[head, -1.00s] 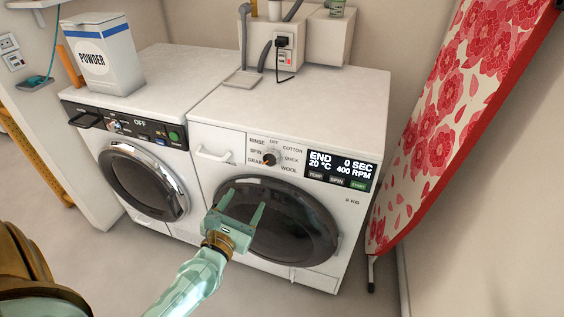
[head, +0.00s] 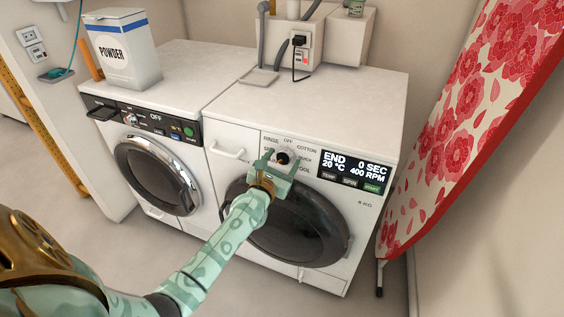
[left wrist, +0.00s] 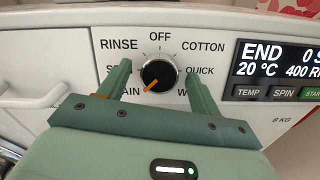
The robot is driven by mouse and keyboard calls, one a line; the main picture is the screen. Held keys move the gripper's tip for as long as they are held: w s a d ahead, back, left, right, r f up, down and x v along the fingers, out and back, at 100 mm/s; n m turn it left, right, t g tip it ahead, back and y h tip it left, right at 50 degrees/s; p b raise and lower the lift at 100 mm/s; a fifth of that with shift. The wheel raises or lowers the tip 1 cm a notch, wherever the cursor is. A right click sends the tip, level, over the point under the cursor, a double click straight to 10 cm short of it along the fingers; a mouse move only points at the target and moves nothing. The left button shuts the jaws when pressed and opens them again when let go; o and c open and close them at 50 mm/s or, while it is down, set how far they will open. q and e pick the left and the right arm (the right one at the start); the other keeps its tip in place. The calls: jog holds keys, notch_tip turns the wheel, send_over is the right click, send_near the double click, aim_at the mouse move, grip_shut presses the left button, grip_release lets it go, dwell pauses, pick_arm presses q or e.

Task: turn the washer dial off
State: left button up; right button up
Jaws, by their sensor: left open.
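The washer (head: 232,175) is the right-hand white machine in the head view. Its dial (left wrist: 158,74) is a dark round knob with an orange pointer aimed down-left toward the partly covered DRAIN label. OFF (left wrist: 160,36) is printed straight above the knob. My left gripper (head: 281,158) is open in front of the dial. In the left wrist view its two fingers stand left and right of the knob, with a visible gap on each side. The fingers partly cover the SPIN, DRAIN and WOOL labels. My right gripper is not in view.
The display (head: 355,170) right of the dial reads END, 0 SEC, 20 °C, 400 RPM. A drawer handle (left wrist: 30,100) juts out left of the dial. A second machine (head: 110,150) with a powder box (head: 125,55) stands left. An ironing board (head: 460,130) leans at right.

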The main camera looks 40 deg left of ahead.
pick_arm(q)
jog(key=c, duration=1)
